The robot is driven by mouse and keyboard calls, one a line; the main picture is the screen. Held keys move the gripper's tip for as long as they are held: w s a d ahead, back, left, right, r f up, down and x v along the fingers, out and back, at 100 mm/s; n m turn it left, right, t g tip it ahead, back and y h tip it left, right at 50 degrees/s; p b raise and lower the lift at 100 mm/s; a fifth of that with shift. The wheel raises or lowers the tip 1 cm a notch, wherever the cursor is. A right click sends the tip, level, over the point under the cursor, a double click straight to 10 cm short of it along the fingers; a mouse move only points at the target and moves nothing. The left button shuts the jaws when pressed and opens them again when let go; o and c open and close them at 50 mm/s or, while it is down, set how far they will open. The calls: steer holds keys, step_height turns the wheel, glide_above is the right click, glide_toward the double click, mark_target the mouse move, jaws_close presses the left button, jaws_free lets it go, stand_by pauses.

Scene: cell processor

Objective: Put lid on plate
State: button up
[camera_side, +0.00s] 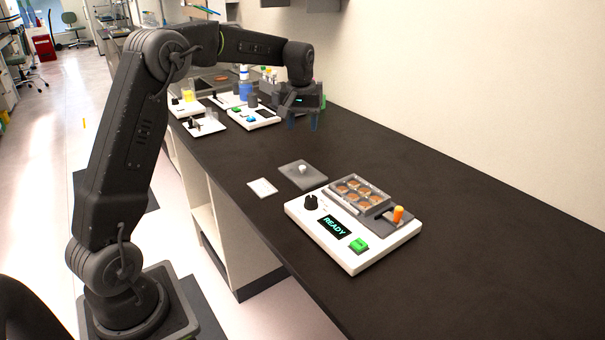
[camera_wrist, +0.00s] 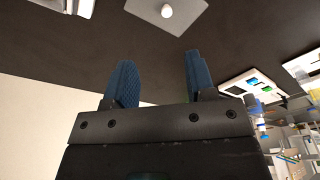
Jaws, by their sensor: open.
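The plate (camera_side: 347,198) is a clear tray with several wells of orange-brown content. It sits on the white cell processor device (camera_side: 334,262), whose screen reads READY. The lid (camera_side: 292,174) is a grey rectangle with a white knob, lying flat on the bench just behind and left of the device. The lid also shows at the top of the wrist view (camera_wrist: 190,21). My gripper (camera_side: 302,124) is above the bench, well beyond the lid in the side view. Its two blue fingers (camera_wrist: 158,80) are apart, with nothing between them.
A small white card (camera_side: 262,187) lies left of the lid near the bench's front edge. An orange-tipped lever (camera_side: 398,214) stands beside the plate. Other white devices (camera_side: 253,117) and bottles crowd the far bench. The bench right of the lid is clear.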

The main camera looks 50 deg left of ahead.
mark_target(302, 167)
steer(key=a+f, duration=0.1)
steer(key=f, duration=0.4)
steer(key=w+a+f, duration=0.1)
steer(key=f, duration=0.4)
steer(key=w+a+f, duration=0.1)
steer(key=f, duration=0.4)
steer(key=shift+w+a+f, duration=0.1)
steer(key=shift+f, duration=0.05)
steer(key=shift+c, duration=0.2)
jaws_close()
